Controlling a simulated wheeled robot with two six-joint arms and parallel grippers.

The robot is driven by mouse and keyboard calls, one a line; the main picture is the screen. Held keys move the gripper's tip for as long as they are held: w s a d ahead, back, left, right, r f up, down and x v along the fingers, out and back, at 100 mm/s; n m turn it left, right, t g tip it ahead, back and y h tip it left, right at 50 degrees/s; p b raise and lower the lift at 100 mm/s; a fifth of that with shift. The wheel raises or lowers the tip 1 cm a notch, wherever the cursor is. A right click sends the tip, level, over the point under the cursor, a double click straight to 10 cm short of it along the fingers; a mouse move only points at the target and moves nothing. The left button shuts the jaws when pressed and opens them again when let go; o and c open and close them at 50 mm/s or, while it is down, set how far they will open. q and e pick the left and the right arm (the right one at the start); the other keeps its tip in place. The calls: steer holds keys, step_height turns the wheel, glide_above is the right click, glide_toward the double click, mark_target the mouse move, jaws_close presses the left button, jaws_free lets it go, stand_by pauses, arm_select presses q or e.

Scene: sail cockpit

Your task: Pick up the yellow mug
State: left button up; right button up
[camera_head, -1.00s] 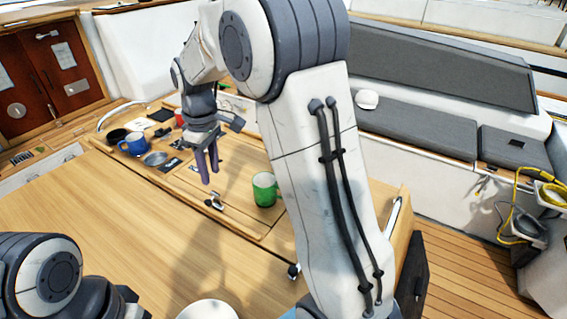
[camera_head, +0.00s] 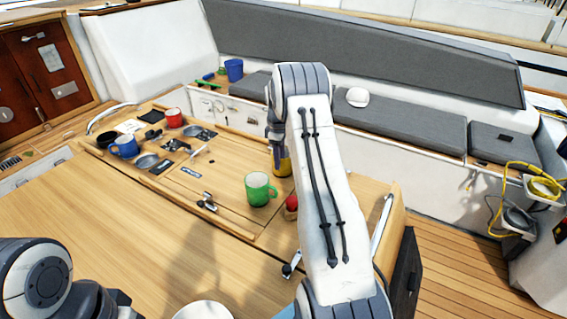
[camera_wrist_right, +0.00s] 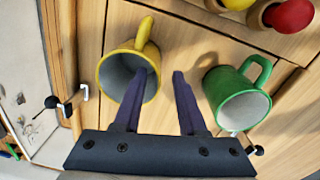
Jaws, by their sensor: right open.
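The yellow mug (camera_wrist_right: 128,72) stands upright on the table in the right wrist view, its handle toward the top. In the head view the yellow mug (camera_head: 284,168) is partly hidden behind my right arm and gripper. My right gripper (camera_wrist_right: 163,74) is open. In the wrist view one finger overlaps the mug's opening and the other is just outside its rim, on the green mug's side. I cannot tell how deep the fingers reach. In the head view my right gripper (camera_head: 277,150) is right at the mug. Only part of my left arm shows, at bottom left.
A green mug (camera_head: 260,189) stands close to the yellow one, also in the wrist view (camera_wrist_right: 236,98). A red-topped item (camera_head: 292,203) is nearby. A blue mug (camera_head: 124,146) and a red mug (camera_head: 174,117) stand farther left. The table's front left is clear.

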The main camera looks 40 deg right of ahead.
mark_target(280, 176)
step_height(280, 176, down, 4)
steer(key=shift+d+r+p, duration=0.15)
steer(key=shift+r+p, duration=0.1)
steer(key=shift+p, duration=0.55)
steer(key=shift+f, duration=0.3)
jaws_close()
stand_by(0.5)
